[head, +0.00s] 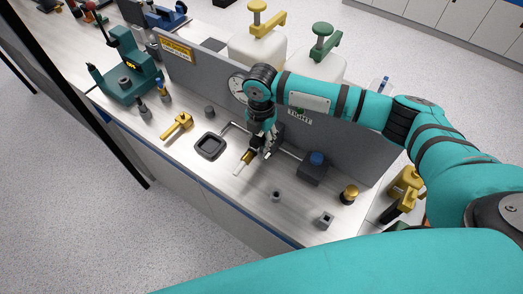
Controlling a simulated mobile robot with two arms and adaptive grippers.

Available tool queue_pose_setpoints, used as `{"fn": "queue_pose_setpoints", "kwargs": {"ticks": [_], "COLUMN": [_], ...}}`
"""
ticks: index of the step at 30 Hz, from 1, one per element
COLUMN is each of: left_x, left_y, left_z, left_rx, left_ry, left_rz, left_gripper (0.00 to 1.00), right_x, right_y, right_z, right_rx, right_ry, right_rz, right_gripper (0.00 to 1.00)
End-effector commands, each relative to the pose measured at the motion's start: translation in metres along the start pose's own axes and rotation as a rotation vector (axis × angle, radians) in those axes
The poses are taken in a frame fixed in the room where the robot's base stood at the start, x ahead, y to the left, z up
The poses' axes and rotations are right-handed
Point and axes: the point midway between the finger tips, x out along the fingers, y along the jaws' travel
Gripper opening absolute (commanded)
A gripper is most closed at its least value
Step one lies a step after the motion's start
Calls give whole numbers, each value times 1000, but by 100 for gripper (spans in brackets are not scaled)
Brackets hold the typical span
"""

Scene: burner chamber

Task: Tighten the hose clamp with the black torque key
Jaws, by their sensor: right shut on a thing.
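My right gripper (264,148) reaches down over the middle of the workbench, close to the thin horizontal pipe line. It is shut on a dark thing (277,134), which looks like the black torque key; the fingers hide most of it. The hose clamp cannot be made out; the gripper covers that stretch of the line. A brass-and-white piece (244,161) shows just left of and below the fingers. A "TIGHT" label (300,116) is on the grey panel behind. My left gripper is out of view.
The line meets a dark box with a blue knob (317,159). A yellow tool (178,125) and a black tray (210,146) lie left. The grey panel (345,143) bounds the back; the front edge is mostly clear.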

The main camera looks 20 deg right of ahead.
Motion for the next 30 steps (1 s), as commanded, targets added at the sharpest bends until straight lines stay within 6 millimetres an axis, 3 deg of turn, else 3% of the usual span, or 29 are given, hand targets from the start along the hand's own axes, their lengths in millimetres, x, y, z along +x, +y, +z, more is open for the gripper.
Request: {"fn": "queue_pose_setpoints", "kwargs": {"ticks": [9, 17, 23, 30], "left_x": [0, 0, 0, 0], "left_y": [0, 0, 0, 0], "left_z": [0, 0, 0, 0], "left_rx": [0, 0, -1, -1], "left_ry": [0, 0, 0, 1], "left_rz": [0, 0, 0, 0], "left_gripper": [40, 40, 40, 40], "right_x": [2, 2, 3, 3], "right_y": [-1, -1, -1, -2], "right_z": [-1, -1, -2, -2], "right_rx": [208, 229, 408, 419], "right_ry": [4, 4, 5, 5], "right_rz": [-4, -5, -6, -7], "right_gripper": [0, 0, 0, 0]}}
